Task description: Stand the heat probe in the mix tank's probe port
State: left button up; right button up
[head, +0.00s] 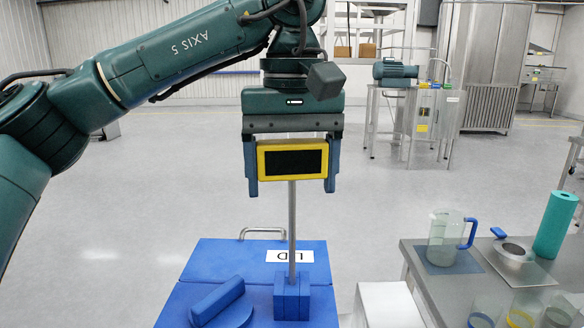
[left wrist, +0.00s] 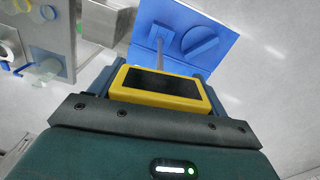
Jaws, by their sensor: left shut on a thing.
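The heat probe has a yellow-framed head with a dark screen (head: 291,160) and a thin grey rod (head: 292,225) hanging upright below it. My left gripper (head: 291,188) is shut on the head, one finger at each side. The rod's lower end meets a blue block (head: 291,302), which looks like the probe port, on a blue lidded surface (head: 215,262) that looks like the mix tank's top. I cannot tell whether the tip is inside the block or only above it. The left wrist view shows the head (left wrist: 160,88) and the block (left wrist: 161,38). My right gripper is not in view.
A blue disc with a raised bar handle (head: 217,302) lies left of the block. A metal handle (head: 262,232) stands at the surface's back edge. A steel table at right holds a jug (head: 445,240), a green roll (head: 556,224) and coloured rings. Open floor lies behind.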

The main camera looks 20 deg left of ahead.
pick_arm(q)
jog(key=b, duration=0.4)
send_over(292, 276)
jog(key=shift+w+f, duration=0.15)
jog(key=shift+f, duration=1.55)
jog(key=shift+w+f, duration=0.1)
jog(key=shift+f, duration=1.75)
jog(key=shift+f+b, duration=2.9)
jog(key=shift+f, duration=1.55)
jog(key=o, duration=1.1)
